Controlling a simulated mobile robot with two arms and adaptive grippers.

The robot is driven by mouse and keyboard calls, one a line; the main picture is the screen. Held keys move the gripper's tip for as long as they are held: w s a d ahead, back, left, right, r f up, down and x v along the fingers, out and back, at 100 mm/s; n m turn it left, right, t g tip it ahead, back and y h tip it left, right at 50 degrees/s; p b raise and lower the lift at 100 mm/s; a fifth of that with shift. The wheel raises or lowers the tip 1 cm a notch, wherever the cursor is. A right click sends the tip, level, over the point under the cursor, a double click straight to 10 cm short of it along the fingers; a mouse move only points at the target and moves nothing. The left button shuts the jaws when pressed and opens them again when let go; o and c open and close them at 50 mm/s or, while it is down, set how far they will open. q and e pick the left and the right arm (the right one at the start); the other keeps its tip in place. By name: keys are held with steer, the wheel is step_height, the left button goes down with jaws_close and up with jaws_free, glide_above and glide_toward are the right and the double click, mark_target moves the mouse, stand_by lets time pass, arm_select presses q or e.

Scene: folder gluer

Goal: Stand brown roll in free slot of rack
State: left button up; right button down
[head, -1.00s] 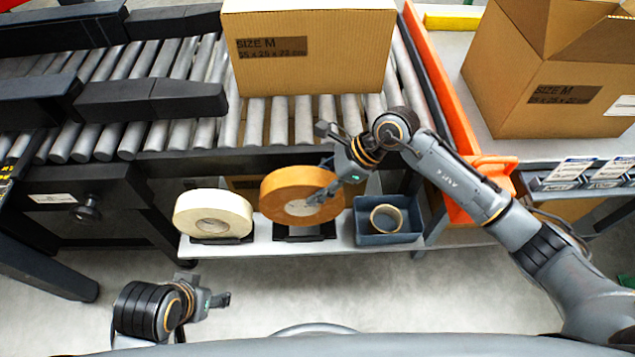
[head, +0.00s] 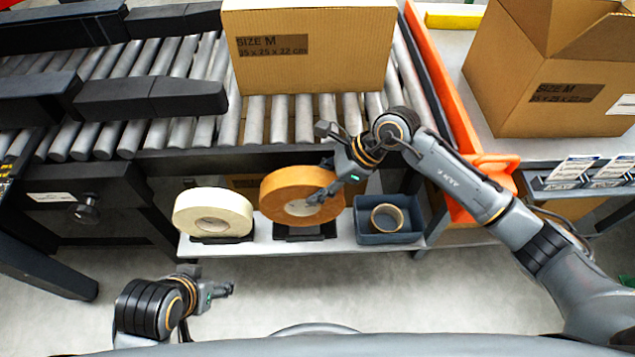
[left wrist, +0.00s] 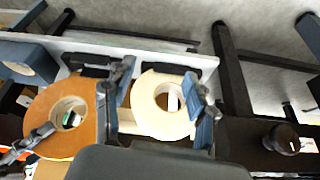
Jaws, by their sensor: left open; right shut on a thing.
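The brown roll (head: 280,190) is upright at the middle black rack holder (head: 300,232), with its lower rim in or just over the slot; I cannot tell whether it bears on the holder. My right gripper (head: 322,192) is shut on the right side of the roll, near its core. A cream roll (head: 205,207) stands in the holder to the left. My left gripper (head: 228,290) is open and empty, low in front of the shelf. In the left wrist view its fingers frame the cream roll (left wrist: 150,120), and the brown roll (left wrist: 85,140) shows to the left.
A blue bin (head: 390,238) with a small tan roll (head: 385,212) sits right of the brown roll on the grey shelf (head: 340,243). The roller conveyor (head: 250,125) with a cardboard box (head: 310,70) is above. An orange rail (head: 455,110) runs on the right. Floor in front is clear.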

arm_select(q)
steer(key=shift+w, duration=0.1)
arm_select(e)
steer(key=shift+r, duration=0.1)
steer(key=shift+f+b, duration=0.4)
steer(key=shift+f, duration=0.3)
steer(key=shift+f+b, duration=0.35)
steer(key=shift+b, duration=0.15)
steer(key=shift+f+b, duration=0.75)
steer(key=shift+f, duration=0.1)
arm_select(q)
steer(key=w+d+r+t+h, duration=0.2)
steer(key=w+d+r+t, duration=0.2)
steer(key=w+r+t, duration=0.5)
steer(key=w, duration=0.3)
steer(key=shift+w+d+r+m, duration=0.3)
steer(key=shift+w+d+r, duration=0.1)
stand_by(1.3)
arm_select(e)
steer(key=shift+f, duration=0.1)
stand_by(0.3)
